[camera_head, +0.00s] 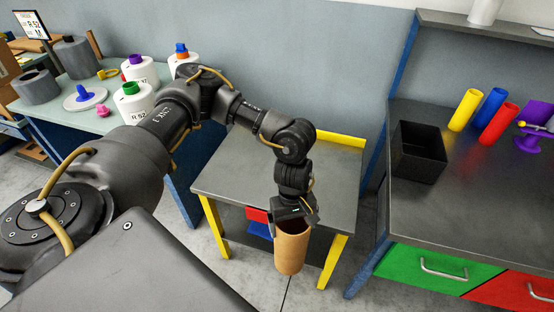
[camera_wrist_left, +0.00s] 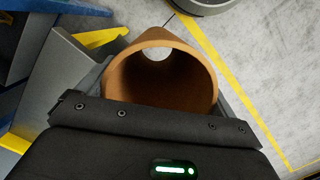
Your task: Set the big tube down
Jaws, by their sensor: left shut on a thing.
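The big tube (camera_head: 291,250) is a brown cardboard cylinder, open at the end. My left gripper (camera_head: 293,222) is shut on its upper part and holds it roughly upright, slightly tilted. In the head view the tube hangs at the front edge of the small grey table with yellow legs (camera_head: 262,178); its bottom shows in front of the table, over the floor. In the left wrist view I look into the hollow tube (camera_wrist_left: 162,85), its rim between the fingers, with floor seen through the far opening. My right gripper is not in view.
The small table's top is clear. On the right, a dark workbench holds a black bin (camera_head: 419,152) and yellow (camera_head: 464,110), blue (camera_head: 490,108) and red (camera_head: 499,124) tubes. On the left, a bench carries several white bobbins (camera_head: 133,103) and grey rolls (camera_head: 36,87).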

